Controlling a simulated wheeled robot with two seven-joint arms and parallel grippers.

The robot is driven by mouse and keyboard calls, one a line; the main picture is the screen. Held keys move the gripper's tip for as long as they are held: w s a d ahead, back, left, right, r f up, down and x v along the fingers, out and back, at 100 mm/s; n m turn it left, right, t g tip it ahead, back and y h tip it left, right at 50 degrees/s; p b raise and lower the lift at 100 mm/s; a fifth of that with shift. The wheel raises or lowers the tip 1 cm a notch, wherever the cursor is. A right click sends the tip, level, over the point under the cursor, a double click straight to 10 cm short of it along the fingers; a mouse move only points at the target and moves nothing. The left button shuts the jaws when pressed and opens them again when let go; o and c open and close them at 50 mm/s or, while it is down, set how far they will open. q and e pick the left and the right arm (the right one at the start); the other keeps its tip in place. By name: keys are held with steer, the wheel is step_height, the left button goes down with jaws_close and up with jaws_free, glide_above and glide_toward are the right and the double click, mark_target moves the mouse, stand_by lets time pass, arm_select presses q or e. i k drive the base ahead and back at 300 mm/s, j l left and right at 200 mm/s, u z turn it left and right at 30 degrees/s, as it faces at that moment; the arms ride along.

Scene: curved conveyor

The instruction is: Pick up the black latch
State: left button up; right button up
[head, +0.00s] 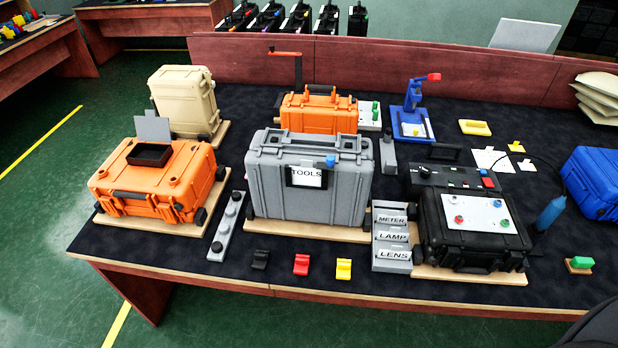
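The black latch (260,259) is a small dark piece lying on the dark table top near its front edge. It is the leftmost of a row, with a red latch (301,265) and a yellow latch (343,269) to its right. Nothing touches or covers it. It lies in front of the grey tools case (276,190). Neither of my grippers shows in the head view. A dark shape fills the bottom right corner, and I cannot tell what part it is.
A grey strip with round knobs (227,226) lies left of the latch, beside an orange case (150,190). A grey labelled rack (391,237) and a black case (474,228) stand to the right. The table's front edge (300,294) is close below the latches.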

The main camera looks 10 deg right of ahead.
mark_target(261, 256)
steer(key=k+l+u, duration=0.1)
steer(key=l, duration=0.3)
steer(key=k+l+u, duration=0.1)
steer(key=l, duration=0.35)
steer(key=k+l+u, duration=0.15)
steer(key=l, duration=0.2)
steer(key=k+l+u, duration=0.1)
steer(key=l, duration=0.3)
steer(key=k+l+u, duration=0.1)
steer(key=k+l, duration=0.15)
steer(key=l, duration=0.1)
